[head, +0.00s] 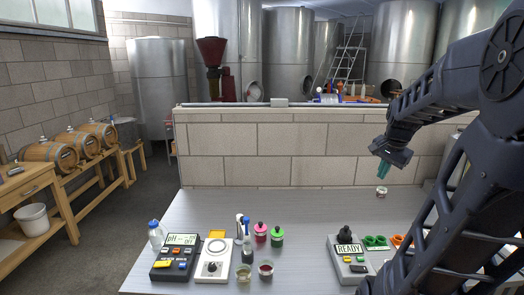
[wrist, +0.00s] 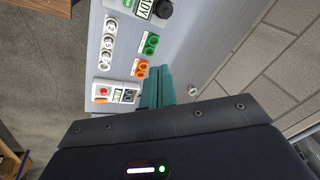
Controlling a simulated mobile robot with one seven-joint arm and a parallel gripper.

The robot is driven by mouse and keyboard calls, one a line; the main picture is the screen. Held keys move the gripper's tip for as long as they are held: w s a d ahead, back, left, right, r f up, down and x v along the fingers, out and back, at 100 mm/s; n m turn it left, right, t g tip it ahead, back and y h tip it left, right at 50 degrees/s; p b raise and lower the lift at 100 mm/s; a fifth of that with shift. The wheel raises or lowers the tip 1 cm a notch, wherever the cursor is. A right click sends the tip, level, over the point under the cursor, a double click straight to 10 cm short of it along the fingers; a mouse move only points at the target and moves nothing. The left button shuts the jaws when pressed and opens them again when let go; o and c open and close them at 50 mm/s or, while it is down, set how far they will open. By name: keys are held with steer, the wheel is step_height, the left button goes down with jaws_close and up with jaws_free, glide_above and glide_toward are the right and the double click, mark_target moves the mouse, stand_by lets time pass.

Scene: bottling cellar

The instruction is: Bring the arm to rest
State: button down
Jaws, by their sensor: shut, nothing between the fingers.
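My gripper (head: 383,170) is at the right of the head view, raised above the bench and pointing down. Its teal fingers are together and hold nothing. In the wrist view the shut fingers (wrist: 159,88) show in the middle, with the bench below them. My arm comes in from the right edge of the head view, bent at the elbow, and hides the bench's right end.
On the bench (head: 200,215) stand a pH meter (head: 175,258), a white stirrer (head: 213,262), pink (head: 261,234) and green (head: 277,237) bottles, small cups and a READY device (head: 350,262). A small cup (head: 382,192) stands by the block wall (head: 300,150). The bench's middle is clear.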

steer(key=s+a+n+t, duration=0.1)
steer(key=s+a+n, duration=0.9)
steer(key=shift+a+f+n, duration=0.2)
steer(key=shift+a+n, duration=0.1)
steer(key=shift+a, duration=0.1)
stand_by(1.6)
